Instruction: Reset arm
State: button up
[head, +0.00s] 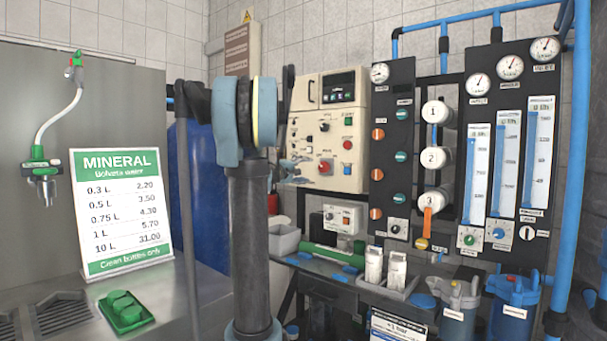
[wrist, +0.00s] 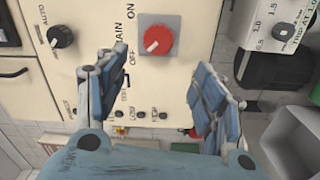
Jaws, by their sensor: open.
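My gripper (wrist: 158,85) is open and empty in the wrist view, with a blue-padded finger at each side. It faces the cream control cabinet (wrist: 100,20). A red rotary main switch (wrist: 159,42) with a white handle bar lies beyond the fingertips, between ON and OFF labels. Nothing is between the fingers. In the head view my arm rises at the centre, and parts of my gripper (head: 296,170) show in front of the cabinet (head: 345,105), left of the red switch (head: 326,167).
Right of the cabinet stand gauge panels (head: 393,150), white cylinders (head: 436,158) and blue pipes (head: 575,150). Filter housings (head: 458,305) stand below. At left are a steel counter, a mineral water price sign (head: 122,210) and a green tap (head: 40,165). A grey bin (head: 284,238) sits below the cabinet.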

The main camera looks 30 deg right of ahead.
dwell(0.3)
jog(key=s+a+f+m+g+y, duration=0.1)
jog(key=s+a+f+y, duration=0.7)
jog(key=s+a+f, duration=1)
jog(key=s+a+f+m+g+y, duration=0.1)
jog(key=s+a+f+g+y, duration=0.2)
jog(key=s+a+f+y, duration=0.5)
jog(key=s+a+f, duration=1.1)
jog(key=a+f, duration=0.2)
jog(key=a, duration=0.1)
jog(key=shift+s+a+f+g+y, duration=0.15)
jog(key=shift+s+f+g+y, duration=0.15)
jog(key=shift+g, duration=0.1)
